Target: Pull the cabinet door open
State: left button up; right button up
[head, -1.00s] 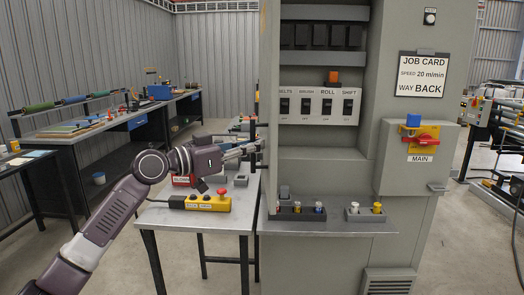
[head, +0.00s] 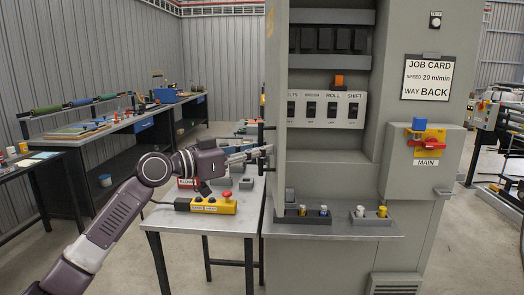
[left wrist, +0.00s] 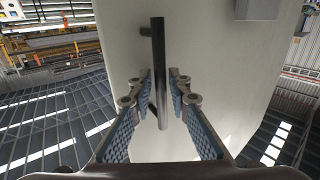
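The grey cabinet door (head: 275,85) shows as a narrow, nearly edge-on panel at the left of the cabinet (head: 335,255) in the head view. The cabinet's front with its switches is exposed to its right. A dark upright bar handle (head: 261,135) is on the door's left face. My left gripper (head: 264,151) reaches it from the left. In the left wrist view, the handle (left wrist: 158,60) stands between the fingertips of my left gripper (left wrist: 161,88), with a gap on each side. The fingers are open. My right gripper is not in view.
A small table (head: 205,220) below my left arm bears a yellow button box (head: 213,205) with a red knob. A ledge (head: 335,230) with several coloured knobs juts from the cabinet. A long workbench (head: 110,140) stands at the left. Floor is clear between bench and table.

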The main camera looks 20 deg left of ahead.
pick_arm(q)
jog(key=v, duration=1.1)
jog(key=shift+s+a, duration=0.15)
jog(key=shift+s, duration=0.1)
